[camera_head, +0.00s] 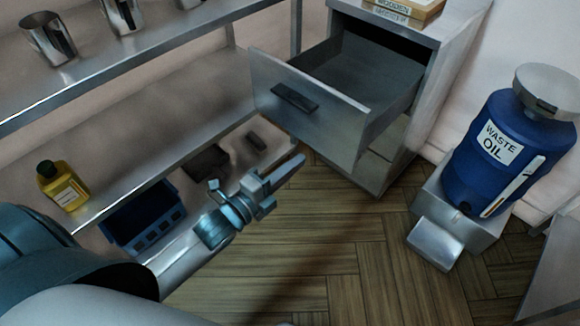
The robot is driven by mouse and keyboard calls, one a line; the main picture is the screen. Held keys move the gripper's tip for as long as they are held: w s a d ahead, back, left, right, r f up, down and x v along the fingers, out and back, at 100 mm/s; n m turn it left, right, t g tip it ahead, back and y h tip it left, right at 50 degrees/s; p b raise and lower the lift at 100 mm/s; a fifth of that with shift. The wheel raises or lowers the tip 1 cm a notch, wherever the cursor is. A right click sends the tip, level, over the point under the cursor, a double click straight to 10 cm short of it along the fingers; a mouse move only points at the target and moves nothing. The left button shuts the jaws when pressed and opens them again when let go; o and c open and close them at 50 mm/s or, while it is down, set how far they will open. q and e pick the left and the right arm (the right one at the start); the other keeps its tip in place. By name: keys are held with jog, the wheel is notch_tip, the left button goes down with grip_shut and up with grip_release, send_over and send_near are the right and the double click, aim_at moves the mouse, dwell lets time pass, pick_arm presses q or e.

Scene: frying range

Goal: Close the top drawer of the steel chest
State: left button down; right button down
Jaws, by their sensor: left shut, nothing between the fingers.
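The steel chest (385,175) stands at the upper middle. Its top drawer (305,103) is pulled far out, and its inside looks empty. A dark handle (294,96) is on the drawer front. My left gripper (299,162) is shut and empty. In the picture it shows just below the drawer front, apart from it. I cannot tell the exact depth between them. My right gripper is not in view.
A steel shelf (150,135) runs along the left, with a yellow bottle (63,187) and steel cups above. A blue crate (143,218) is below. A blue waste oil drum (497,150) stands on a steel base at right. Wooden floor (330,255) is clear between.

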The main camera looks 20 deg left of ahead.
pick_arm(q)
send_near(332, 134)
jog(key=x, duration=0.4)
jog(key=shift+w+d, duration=0.2)
jog(key=shift+w, duration=0.15)
jog(key=shift+x, duration=0.8)
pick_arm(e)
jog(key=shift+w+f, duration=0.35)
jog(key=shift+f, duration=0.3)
pick_arm(q)
jog(key=shift+w, duration=0.15)
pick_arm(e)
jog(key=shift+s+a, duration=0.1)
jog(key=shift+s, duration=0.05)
